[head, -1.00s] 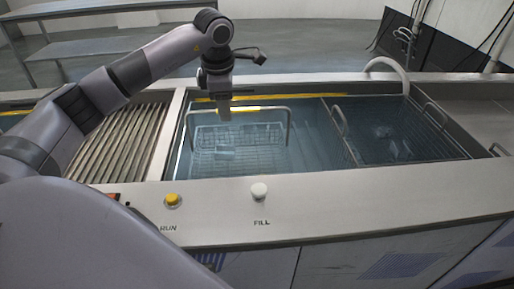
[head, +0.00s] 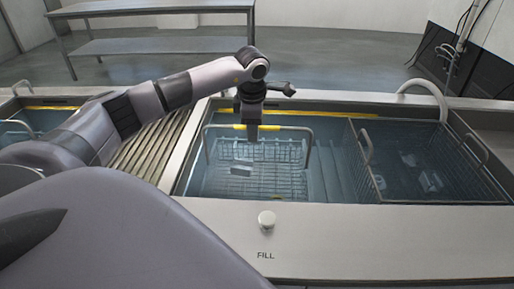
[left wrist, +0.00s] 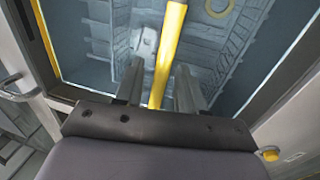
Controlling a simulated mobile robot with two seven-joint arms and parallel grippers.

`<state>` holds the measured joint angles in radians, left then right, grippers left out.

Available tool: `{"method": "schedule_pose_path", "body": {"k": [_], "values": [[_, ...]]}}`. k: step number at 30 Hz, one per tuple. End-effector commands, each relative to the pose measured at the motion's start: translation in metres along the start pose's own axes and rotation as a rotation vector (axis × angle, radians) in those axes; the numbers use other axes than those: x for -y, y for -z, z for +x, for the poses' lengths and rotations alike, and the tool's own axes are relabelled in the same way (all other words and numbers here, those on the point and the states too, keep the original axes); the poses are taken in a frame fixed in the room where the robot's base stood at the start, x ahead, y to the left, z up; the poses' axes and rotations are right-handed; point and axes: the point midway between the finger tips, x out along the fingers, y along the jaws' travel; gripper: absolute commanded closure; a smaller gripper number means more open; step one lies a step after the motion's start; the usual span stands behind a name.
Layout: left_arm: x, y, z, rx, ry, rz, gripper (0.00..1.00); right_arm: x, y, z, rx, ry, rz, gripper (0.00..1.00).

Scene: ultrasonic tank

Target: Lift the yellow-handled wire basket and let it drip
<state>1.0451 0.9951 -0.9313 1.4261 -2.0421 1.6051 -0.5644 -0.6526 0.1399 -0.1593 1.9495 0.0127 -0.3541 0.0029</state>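The wire basket (head: 290,180) sits low in the left bath of the tank, and its arched handle rises above the water. The yellow grip (head: 272,127) is the top bar of that handle; it also shows in the left wrist view (left wrist: 168,50). A small pale part (head: 242,168) lies in the basket. My left gripper (head: 252,137) points down at the yellow grip. In the left wrist view its fingers (left wrist: 159,88) stand on either side of the grip, with a visible gap, so it is open. My right gripper is not in view.
A second mesh basket (head: 440,190) with pale pieces fills the right bath. A slatted drain rack (head: 150,155) lies left of the bath. A curved pipe (head: 428,90) rises behind.

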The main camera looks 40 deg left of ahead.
Motion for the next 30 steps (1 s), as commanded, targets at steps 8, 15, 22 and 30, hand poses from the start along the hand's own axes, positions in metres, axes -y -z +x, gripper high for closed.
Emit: {"method": "schedule_pose_path", "body": {"k": [8,15,22,30], "values": [[0.000,0.000,0.002,0.001,0.000,0.000,0.74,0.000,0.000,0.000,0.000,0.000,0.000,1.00],[-0.001,-0.001,-0.001,0.006,-0.004,-0.001,1.00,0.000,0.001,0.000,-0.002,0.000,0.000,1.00],[-0.002,-0.001,-0.003,0.006,-0.005,-0.001,1.00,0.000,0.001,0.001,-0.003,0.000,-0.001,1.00],[-0.007,-0.001,-0.027,0.008,-0.007,-0.001,1.00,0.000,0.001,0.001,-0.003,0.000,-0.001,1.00]]}}
